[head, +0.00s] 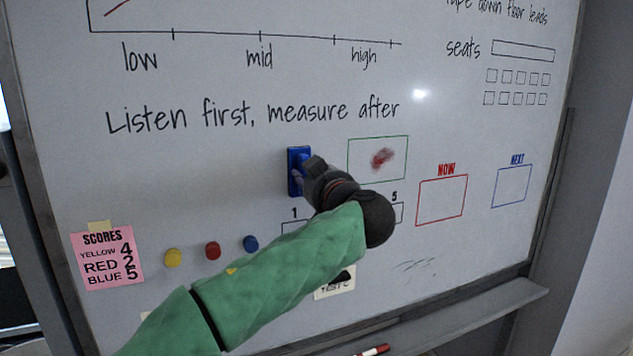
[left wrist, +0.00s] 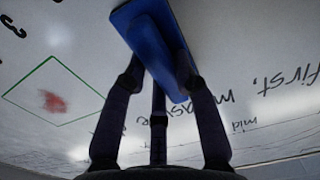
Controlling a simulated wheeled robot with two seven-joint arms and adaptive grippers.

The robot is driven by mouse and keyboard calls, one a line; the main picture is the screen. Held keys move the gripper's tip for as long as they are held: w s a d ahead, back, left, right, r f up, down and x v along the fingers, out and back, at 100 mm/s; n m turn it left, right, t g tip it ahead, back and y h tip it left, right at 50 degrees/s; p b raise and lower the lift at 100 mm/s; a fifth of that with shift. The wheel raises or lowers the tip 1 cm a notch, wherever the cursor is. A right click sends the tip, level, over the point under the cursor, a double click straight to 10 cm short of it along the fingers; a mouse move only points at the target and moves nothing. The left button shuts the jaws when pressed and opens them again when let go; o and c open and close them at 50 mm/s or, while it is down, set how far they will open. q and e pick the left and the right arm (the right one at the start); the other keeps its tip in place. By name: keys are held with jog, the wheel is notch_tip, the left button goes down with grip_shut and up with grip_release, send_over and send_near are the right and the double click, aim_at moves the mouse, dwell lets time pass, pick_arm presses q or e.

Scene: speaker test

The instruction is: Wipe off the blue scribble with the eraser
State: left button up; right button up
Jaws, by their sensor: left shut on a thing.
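The blue eraser (head: 293,178) is upright against the whiteboard (head: 240,75), left of a green-outlined box (head: 349,172). My left gripper (head: 312,168) is shut on the eraser; in the left wrist view the fingers (left wrist: 165,78) close around its blue grip (left wrist: 158,42). No blue scribble shows; the eraser and my arm cover part of the board there. A red smudge (head: 382,158) is inside the green box, and it also shows in the left wrist view (left wrist: 53,101). My right gripper is out of view.
Yellow (head: 172,258), red (head: 212,251) and blue (head: 250,243) magnets and a pink score note (head: 107,258) are at lower left. Empty red (head: 441,200) and blue (head: 511,186) outlined boxes are at right. A red marker (head: 372,350) lies on the tray (head: 470,318) below.

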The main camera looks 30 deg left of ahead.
pick_arm(q)
jog(key=shift+s+a+b, duration=0.6)
jog(key=shift+s+a, duration=0.05)
jog(key=shift+s, duration=0.1)
jog(key=b+v, duration=0.3)
jog(key=v, duration=0.3)
dwell(0.4)
jog(key=b+v, duration=0.1)
jog(key=v, duration=0.2)
